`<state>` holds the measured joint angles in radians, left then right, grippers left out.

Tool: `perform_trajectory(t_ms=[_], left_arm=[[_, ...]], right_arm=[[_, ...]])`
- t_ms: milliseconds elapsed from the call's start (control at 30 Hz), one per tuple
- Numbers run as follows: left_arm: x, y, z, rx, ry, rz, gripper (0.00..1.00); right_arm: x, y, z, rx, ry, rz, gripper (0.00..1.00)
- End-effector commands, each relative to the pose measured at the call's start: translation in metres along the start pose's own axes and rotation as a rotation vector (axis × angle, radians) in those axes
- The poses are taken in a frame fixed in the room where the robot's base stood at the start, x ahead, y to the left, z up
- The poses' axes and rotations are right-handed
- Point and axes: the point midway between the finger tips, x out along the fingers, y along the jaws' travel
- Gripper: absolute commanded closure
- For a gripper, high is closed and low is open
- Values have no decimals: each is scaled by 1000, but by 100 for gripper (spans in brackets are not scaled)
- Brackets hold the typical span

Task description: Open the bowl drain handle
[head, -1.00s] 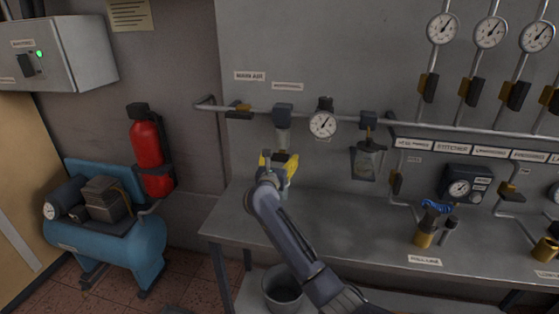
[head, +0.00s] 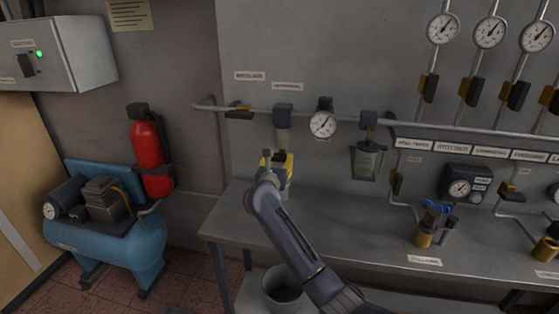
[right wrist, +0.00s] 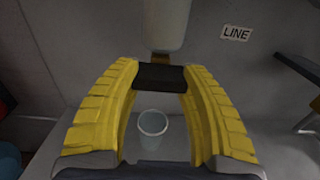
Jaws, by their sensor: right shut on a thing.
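The filter bowl (head: 283,137) hangs from the pipe under a dark blue head, and its lower part also shows in the right wrist view (right wrist: 167,25). Below it is a small brass fitting (right wrist: 160,58) with a black drain handle (right wrist: 160,77). My right gripper (head: 278,165), with yellow ribbed fingers, is directly under the bowl. In the right wrist view its fingers (right wrist: 160,85) are shut on the black handle, which lies crosswise between them. The fingers hide the handle in the head view. My left gripper is not in view.
A pale cup (right wrist: 152,123) is below the fingers. A pressure gauge (head: 323,124) and a second bowl (head: 367,162) hang to the right. The metal bench (head: 330,215) is mostly clear there. A bucket (head: 283,290), blue compressor (head: 108,240) and red extinguisher (head: 146,145) stand lower or left.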

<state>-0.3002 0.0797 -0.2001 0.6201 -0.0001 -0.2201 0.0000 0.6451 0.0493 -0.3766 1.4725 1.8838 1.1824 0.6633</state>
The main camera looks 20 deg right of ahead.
Motion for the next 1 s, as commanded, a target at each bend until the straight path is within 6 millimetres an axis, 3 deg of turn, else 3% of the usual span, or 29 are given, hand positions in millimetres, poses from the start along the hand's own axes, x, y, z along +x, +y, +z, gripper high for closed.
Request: perform_trajectory(t_ms=[467,1000], left_arm=[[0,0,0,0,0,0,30],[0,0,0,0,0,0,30]], right_arm=[[0,0,5,-128,-9,0,85],[1,2,8,-626,-14,-3,85]])
